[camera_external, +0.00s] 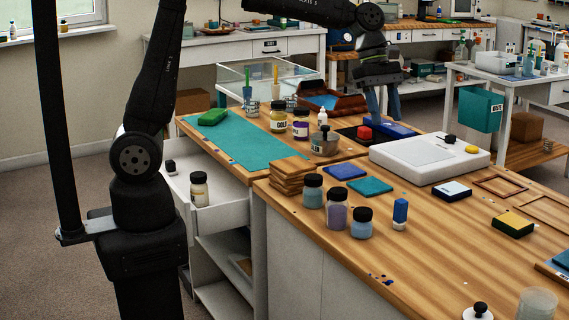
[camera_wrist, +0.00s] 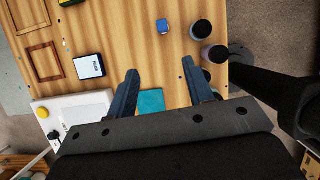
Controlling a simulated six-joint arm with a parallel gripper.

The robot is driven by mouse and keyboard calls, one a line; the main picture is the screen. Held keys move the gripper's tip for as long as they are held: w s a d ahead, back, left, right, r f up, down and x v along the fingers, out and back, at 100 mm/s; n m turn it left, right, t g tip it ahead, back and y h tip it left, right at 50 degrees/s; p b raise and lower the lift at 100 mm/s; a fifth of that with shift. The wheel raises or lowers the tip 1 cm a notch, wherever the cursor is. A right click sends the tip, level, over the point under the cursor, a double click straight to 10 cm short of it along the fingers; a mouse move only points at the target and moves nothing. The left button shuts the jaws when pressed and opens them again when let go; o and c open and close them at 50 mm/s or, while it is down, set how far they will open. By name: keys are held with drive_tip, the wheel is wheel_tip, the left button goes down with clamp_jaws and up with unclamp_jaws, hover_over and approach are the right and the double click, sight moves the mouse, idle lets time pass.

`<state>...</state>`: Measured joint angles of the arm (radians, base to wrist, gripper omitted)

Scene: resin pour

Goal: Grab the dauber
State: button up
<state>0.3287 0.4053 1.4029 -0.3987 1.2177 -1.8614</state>
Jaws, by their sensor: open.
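A small blue upright piece with a white foot, which looks like the dauber (camera_external: 400,211), stands on the wooden bench right of the jars. It also shows in the wrist view (camera_wrist: 162,25), ahead of the gap between my fingers. A black knob on a pale base (camera_external: 478,311) at the front edge has a similar shape, so I cannot be sure which is the dauber. My gripper (camera_external: 382,105) is open and empty, raised over the back of the bench. In the wrist view its two fingers (camera_wrist: 160,65) are spread wide, with a teal tile (camera_wrist: 151,103) below.
Three lidded jars (camera_external: 337,216) stand left of the blue piece. A white light box (camera_external: 430,158) lies behind it, with a black knob and yellow puck on top. Bare wood surrounds the blue piece in front and right.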

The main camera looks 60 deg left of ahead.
drive_tip(key=s+d, duration=0.1)
drive_tip(key=d, duration=0.2)
approach(401, 200)
drive_tip(key=shift+m, duration=0.3)
drive_tip(key=x, duration=0.6)
drive_tip(key=shift+s+f, duration=0.15)
drive_tip(key=shift+f, duration=0.2)
drive_tip(key=shift+x, duration=2.9)
drive_tip(key=shift+d+r, duration=0.15)
clamp_jaws()
